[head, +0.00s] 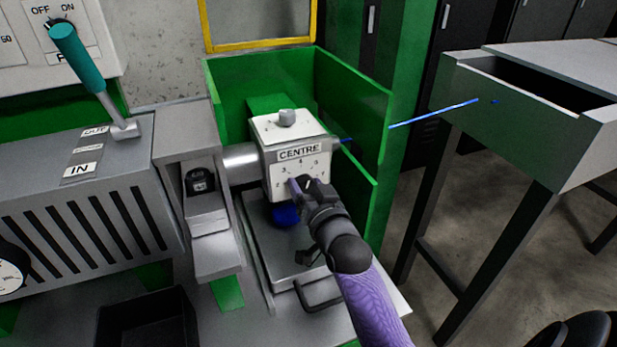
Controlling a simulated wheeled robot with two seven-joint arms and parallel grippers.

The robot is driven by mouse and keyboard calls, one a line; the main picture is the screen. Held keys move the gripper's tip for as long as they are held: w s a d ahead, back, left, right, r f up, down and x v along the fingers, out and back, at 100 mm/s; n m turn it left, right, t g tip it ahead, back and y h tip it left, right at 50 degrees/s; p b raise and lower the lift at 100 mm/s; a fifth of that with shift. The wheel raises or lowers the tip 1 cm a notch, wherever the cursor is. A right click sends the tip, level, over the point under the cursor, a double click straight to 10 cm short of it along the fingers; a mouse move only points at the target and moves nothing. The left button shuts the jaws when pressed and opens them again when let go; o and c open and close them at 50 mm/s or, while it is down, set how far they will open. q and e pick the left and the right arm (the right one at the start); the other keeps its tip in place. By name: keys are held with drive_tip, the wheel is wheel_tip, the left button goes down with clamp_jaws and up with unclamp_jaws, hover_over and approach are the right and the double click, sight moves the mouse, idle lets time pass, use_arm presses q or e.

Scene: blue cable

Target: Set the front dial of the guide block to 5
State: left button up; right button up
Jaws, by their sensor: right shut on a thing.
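The guide block (270,160) is a white-grey cube with a CENTRE label. Its front face bears small numerals in an arc, with 3, 4 and 5 partly readable. My right gripper (303,184), on a purple arm, is at the front face and shut on the front dial, which it mostly hides. The dial's pointer and setting cannot be read. Another knob (286,117) stands on top of the block. The blue cable (435,113) runs from the block's right side through the green guard. My left gripper is not in view.
Green guard panels (352,105) stand behind and to the right of the block. A blue ball (286,216) sits below it. A machine with a teal-handled lever (78,58) and an IN label is at left. A grey table (520,120) stands at right.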

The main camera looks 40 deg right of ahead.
drive_tip(key=shift+r+m+p, duration=0.15)
drive_tip(key=shift+m+p, duration=0.8)
drive_tip(key=shift+m, duration=0.25)
drive_tip(key=shift+m+p, duration=0.55)
drive_tip(key=shift+m, duration=0.75)
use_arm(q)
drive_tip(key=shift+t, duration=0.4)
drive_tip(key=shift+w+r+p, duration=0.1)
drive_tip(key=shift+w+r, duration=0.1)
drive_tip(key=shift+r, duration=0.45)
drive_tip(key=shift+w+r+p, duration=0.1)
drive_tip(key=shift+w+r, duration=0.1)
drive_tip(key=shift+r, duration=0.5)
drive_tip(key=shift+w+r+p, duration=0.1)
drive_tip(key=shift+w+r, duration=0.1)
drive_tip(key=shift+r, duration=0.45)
use_arm(e)
drive_tip(key=shift+d+f+m, duration=0.1)
drive_tip(key=shift+f+m, duration=0.1)
drive_tip(key=shift+m, duration=0.1)
drive_tip(key=o, duration=1.1)
drive_tip(key=shift+o, duration=0.8)
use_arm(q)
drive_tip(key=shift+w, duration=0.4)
